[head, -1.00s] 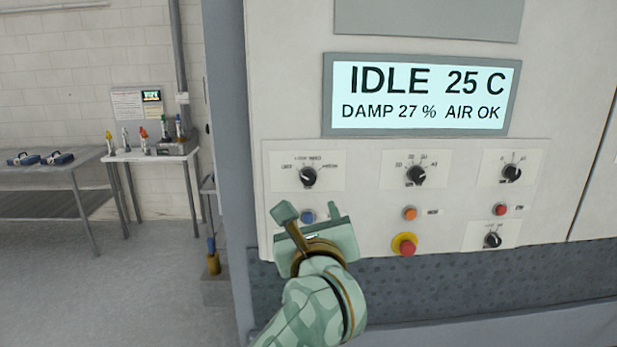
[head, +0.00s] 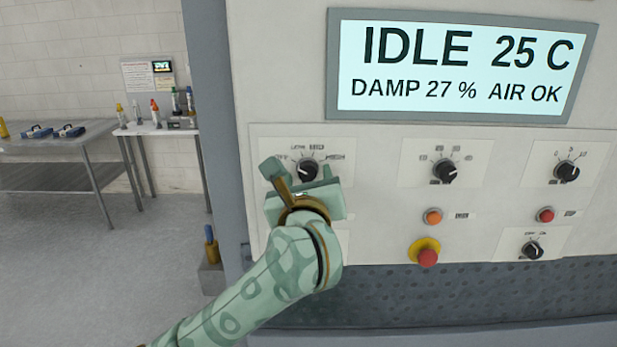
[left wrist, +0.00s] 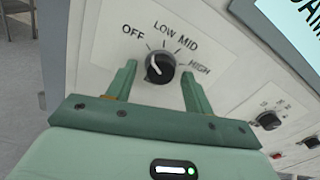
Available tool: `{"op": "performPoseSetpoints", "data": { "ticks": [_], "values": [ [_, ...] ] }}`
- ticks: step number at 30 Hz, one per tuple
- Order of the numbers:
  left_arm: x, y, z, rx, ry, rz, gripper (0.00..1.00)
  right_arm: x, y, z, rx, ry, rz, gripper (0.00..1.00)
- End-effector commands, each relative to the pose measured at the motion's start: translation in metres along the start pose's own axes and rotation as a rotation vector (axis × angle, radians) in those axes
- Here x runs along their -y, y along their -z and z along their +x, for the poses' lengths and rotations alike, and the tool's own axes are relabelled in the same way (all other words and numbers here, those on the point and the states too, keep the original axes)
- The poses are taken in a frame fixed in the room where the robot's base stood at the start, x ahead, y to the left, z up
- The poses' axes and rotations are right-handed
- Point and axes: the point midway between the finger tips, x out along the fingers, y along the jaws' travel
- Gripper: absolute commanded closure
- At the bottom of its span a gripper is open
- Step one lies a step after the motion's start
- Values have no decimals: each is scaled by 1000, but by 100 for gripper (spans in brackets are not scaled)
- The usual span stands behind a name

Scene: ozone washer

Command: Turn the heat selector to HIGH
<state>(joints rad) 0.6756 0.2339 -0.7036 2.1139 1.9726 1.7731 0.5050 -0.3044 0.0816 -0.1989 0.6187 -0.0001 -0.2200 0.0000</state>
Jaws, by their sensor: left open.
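The heat selector (head: 308,168) is a round black knob on a white label plate at the panel's upper left. In the left wrist view the knob (left wrist: 161,66) has OFF, LOW, MID and HIGH around it, and its white mark sits on the OFF side. My left gripper (head: 300,173) is open and empty in front of the selector's lower part. In the left wrist view its fingers (left wrist: 158,74) stand left and right of the knob, with visible gaps. Depth to the knob is hard to tell. My right gripper is not in view.
Two similar knobs (head: 444,172) (head: 567,171) sit to the right. Below are an orange button (head: 433,216), a red button (head: 546,215), a red emergency stop (head: 428,257) and a small knob (head: 533,250). The display (head: 455,68) reads IDLE 25 C. Tables stand at left.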

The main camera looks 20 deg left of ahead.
Motion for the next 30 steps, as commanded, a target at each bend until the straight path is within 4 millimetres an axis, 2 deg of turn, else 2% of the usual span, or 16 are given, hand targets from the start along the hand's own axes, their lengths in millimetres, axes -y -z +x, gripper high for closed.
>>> {"op": "performPoseSetpoints", "data": {
  "ticks": [1, 6, 17, 23, 30],
  "values": [
    [0, 0, 0, 0, 0, 0, 48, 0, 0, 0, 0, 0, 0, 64],
    [0, 0, 0, 0, 0, 0, 93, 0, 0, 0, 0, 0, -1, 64],
    [0, -1, 0, -1, -1, 39, 93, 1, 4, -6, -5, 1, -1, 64],
    [0, -3, 0, -4, -3, 147, 93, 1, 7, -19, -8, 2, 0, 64],
    [0, -4, 0, -9, -5, 356, 93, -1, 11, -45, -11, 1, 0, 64]
  ]
}}
